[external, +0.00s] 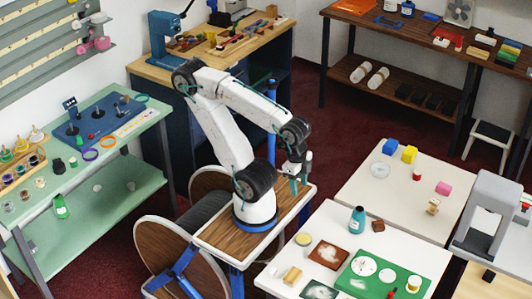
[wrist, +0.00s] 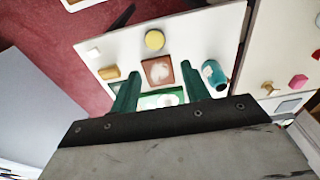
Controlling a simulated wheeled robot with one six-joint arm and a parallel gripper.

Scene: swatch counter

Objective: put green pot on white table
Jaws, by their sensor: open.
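Small pots stand on the pale green table at the left in the external view. One small dark green pot (external: 58,165) stands near that table's front edge, and a brighter green container (external: 62,208) is on its lower shelf; I cannot tell which is the green pot. The near white table (external: 325,216) is at the lower right, and also fills the middle of the wrist view (wrist: 200,36). A second white table (external: 372,190) stands behind it. My gripper (external: 297,182) is open and empty beside the near white table; its green fingers show in the wrist view (wrist: 160,69).
The near white table holds a teal bottle (external: 357,221), a yellow disc (external: 303,240), a brown tile (external: 328,254), a wooden block (external: 292,275) and a green board with white discs. Its back left part is bare. A blue board (external: 92,132) lies on the green table.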

